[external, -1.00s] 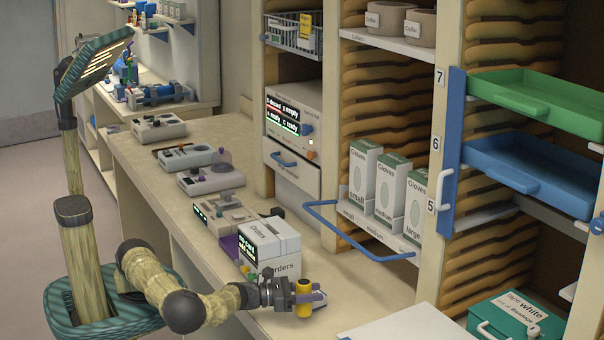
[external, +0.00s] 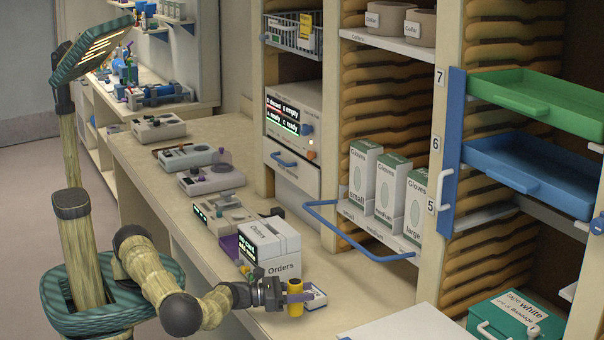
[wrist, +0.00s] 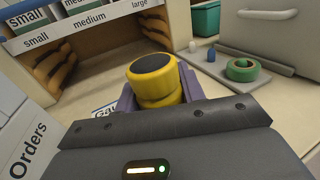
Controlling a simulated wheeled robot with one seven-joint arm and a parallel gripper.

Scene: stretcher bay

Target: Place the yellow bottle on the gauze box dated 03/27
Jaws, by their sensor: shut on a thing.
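The yellow bottle (external: 295,284) with a black top is upright in my gripper (external: 297,298), at the counter's front part. In the wrist view the bottle (wrist: 160,92) stands between the purple fingers of my gripper (wrist: 160,100), which is shut on it. A small white box with a blue edge (external: 318,298) lies on the counter just right of the bottle, partly hidden by it. In the wrist view part of its label, starting "Gau" (wrist: 104,109), shows left of the bottle. No date is readable. I cannot tell whether the bottle touches the box.
A white Orders box (external: 280,250) stands close behind my gripper. A blue rail handle (external: 345,235) juts out in front of the glove boxes (external: 388,195). A green tape roll (wrist: 242,70) lies on a grey surface at the right. Counter space right of the small box is clear.

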